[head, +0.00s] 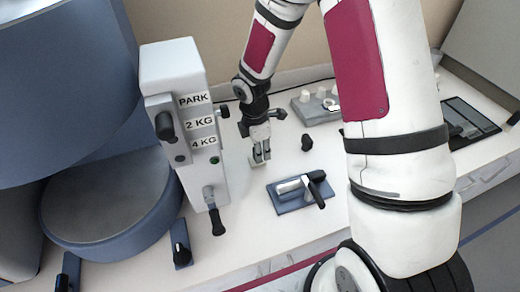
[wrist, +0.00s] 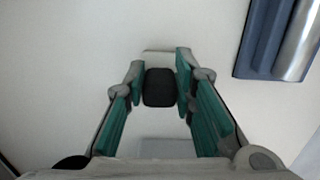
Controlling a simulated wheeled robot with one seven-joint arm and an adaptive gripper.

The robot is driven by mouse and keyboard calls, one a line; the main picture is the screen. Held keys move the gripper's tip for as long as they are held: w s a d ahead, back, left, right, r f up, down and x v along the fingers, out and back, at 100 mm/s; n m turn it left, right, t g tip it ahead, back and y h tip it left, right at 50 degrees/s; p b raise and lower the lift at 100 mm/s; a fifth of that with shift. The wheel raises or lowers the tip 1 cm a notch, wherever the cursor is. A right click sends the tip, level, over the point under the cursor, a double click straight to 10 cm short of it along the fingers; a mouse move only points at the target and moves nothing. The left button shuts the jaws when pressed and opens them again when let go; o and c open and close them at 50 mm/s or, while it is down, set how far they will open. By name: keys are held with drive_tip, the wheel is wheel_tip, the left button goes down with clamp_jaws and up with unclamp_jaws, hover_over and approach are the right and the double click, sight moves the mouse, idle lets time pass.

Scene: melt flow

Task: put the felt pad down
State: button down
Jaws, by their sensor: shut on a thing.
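My gripper (head: 261,157) is low over the white bench top, between the labelled instrument and the blue plate. In the wrist view my gripper (wrist: 159,88) has its two green-lined fingers closed on a dark, rounded block (wrist: 160,87), seemingly the felt pad or its grip. A pale edge (wrist: 157,56) shows just beyond the block; I cannot tell whether it belongs to it. In the head view the fingers mostly hide the held thing. Whether it touches the bench cannot be told.
The white instrument (head: 175,75) marked PARK, 2 KG and 4 KG stands left of my gripper. A blue plate with a metal cylinder (head: 294,185) lies to the right, also in the wrist view (wrist: 262,40).

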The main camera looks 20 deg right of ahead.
drive_tip(key=shift+f, duration=0.15)
drive_tip(key=c, duration=1.3)
unclamp_jaws()
drive_tip(key=shift+c, duration=0.2)
drive_tip(key=s+r+m+t, duration=0.1)
drive_tip(key=s+r+m, duration=0.1)
drive_tip(key=r, duration=0.9)
drive_tip(key=s+r+m, duration=0.3)
drive_tip(key=r, duration=0.7)
drive_tip(key=s+r+m+t, duration=0.2)
drive_tip(key=s+r+m, duration=0.3)
drive_tip(key=s, duration=0.3)
drive_tip(key=s+r+m+t+y, duration=0.1)
drive_tip(key=s+r+m+t, duration=0.1)
drive_tip(key=s+r+m, duration=0.4)
drive_tip(key=shift+s+d+m, duration=0.35)
drive_tip(key=shift+s+m, duration=0.75)
drive_tip(key=shift+s, duration=0.5)
